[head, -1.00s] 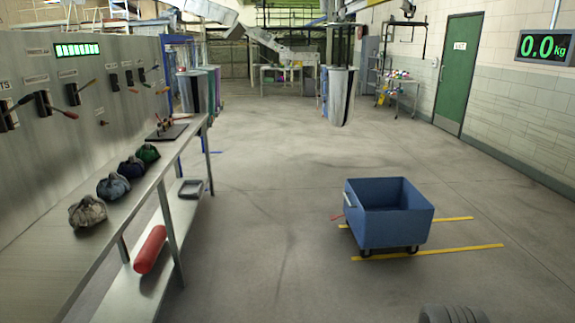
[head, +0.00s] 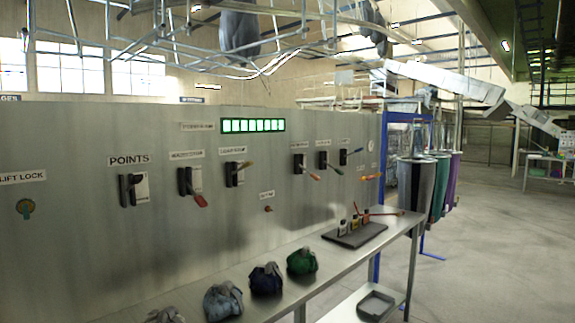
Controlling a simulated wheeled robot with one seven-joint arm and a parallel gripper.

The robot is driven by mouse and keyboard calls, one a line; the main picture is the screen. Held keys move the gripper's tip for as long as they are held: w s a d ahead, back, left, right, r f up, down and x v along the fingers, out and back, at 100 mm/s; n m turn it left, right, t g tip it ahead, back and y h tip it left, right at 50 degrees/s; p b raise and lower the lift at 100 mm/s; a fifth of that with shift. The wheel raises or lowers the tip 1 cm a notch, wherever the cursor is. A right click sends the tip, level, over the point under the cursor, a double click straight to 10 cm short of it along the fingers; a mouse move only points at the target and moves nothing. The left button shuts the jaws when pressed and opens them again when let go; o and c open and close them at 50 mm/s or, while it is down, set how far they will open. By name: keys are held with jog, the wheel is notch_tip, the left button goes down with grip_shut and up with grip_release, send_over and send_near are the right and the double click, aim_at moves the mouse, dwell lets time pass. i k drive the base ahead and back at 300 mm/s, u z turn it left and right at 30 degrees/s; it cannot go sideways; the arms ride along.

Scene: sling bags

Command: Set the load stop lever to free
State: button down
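A metal control panel (head: 85,240) fills the left and middle of the head view. It carries several levers under small labels. One black lever (head: 127,190) is under the label POINTS. My gripper is not in view.
A metal bench (head: 335,262) runs along the panel. A grey tray (head: 380,303) is on the shelf below.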

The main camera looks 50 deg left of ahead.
aim_at(248, 164)
jog(key=u, duration=0.35)
jog(key=i, duration=1.35)
jog(key=u, duration=1.7)
jog(key=i, duration=0.95)
jog(key=u, duration=1.5)
jog(key=i, duration=0.6)
jog(key=u, duration=0.2)
